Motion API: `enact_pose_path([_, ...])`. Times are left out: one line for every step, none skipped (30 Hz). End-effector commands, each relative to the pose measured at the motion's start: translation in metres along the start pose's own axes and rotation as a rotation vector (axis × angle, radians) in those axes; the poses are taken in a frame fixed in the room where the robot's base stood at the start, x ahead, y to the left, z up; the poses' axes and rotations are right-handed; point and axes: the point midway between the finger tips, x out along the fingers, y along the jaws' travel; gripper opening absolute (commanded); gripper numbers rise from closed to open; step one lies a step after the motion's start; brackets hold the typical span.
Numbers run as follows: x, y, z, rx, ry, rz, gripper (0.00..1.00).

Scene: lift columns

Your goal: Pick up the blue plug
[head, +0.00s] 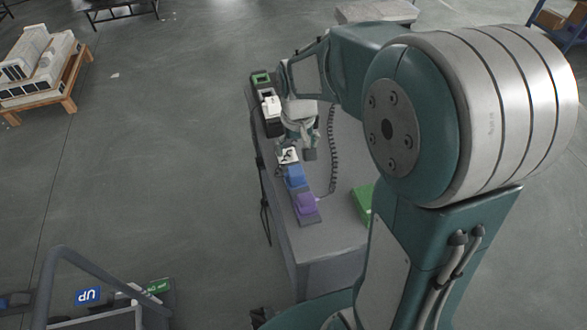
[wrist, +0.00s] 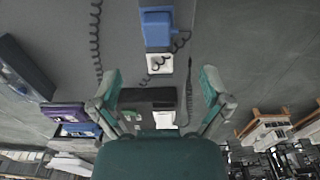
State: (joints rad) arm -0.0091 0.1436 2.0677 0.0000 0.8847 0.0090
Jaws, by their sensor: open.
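The blue plug (head: 294,176) sits in a row of pieces on the grey table, between a small white plate and a purple block. In the wrist view the blue plug (wrist: 157,28) is at the top centre, with a dark coiled cord beside it. My gripper (head: 297,150) is above the row, near the white plate and just behind the blue plug. Its two fingers are spread wide in the wrist view (wrist: 160,90), with nothing held between them. The plug lies beyond the fingertips, apart from them.
The white plate (head: 288,155) borders the plug, and the purple block (head: 305,206) stands on its near side. A white block (head: 271,106) and a green piece (head: 261,78) are farther back. A coiled cord (head: 332,150) runs along the right. A green box (head: 362,203) stands at right.

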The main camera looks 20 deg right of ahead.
Motion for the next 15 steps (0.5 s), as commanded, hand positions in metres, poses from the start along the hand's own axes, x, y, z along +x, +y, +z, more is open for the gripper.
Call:
enact_pose_path([0.011,0.0,-0.005,0.0,-0.021,0.0,0.97])
enact_pose_path([0.015,0.0,-0.008,0.0,-0.028,0.0,0.97])
enact_pose_path([0.019,-0.001,-0.01,0.0,-0.036,0.0,0.97])
enact_pose_path([0.022,-0.001,-0.011,0.0,-0.041,0.0,0.97])
enact_pose_path([0.024,-0.001,-0.012,0.0,-0.044,0.0,0.97])
enact_pose_path([0.026,-0.001,-0.013,0.0,-0.046,0.0,0.97])
enact_pose_path([0.028,-0.001,-0.013,0.0,-0.047,0.0,0.97])
enact_pose_path([0.031,-0.001,-0.013,0.0,-0.048,0.0,0.97])
enact_pose_path([0.037,-0.001,-0.012,0.0,-0.051,0.0,0.97])
enact_pose_path([0.041,0.0,-0.012,0.0,-0.051,0.0,0.97])
enact_pose_path([0.046,0.0,-0.012,0.0,-0.05,0.0,0.97])
enact_pose_path([0.053,0.0,-0.012,0.0,-0.051,0.0,0.97])
enact_pose_path([0.059,0.0,-0.011,0.0,-0.051,0.0,0.97])
enact_pose_path([0.063,0.0,-0.011,0.0,-0.051,0.0,0.97])
enact_pose_path([0.069,0.0,-0.011,0.0,-0.05,0.0,0.97])
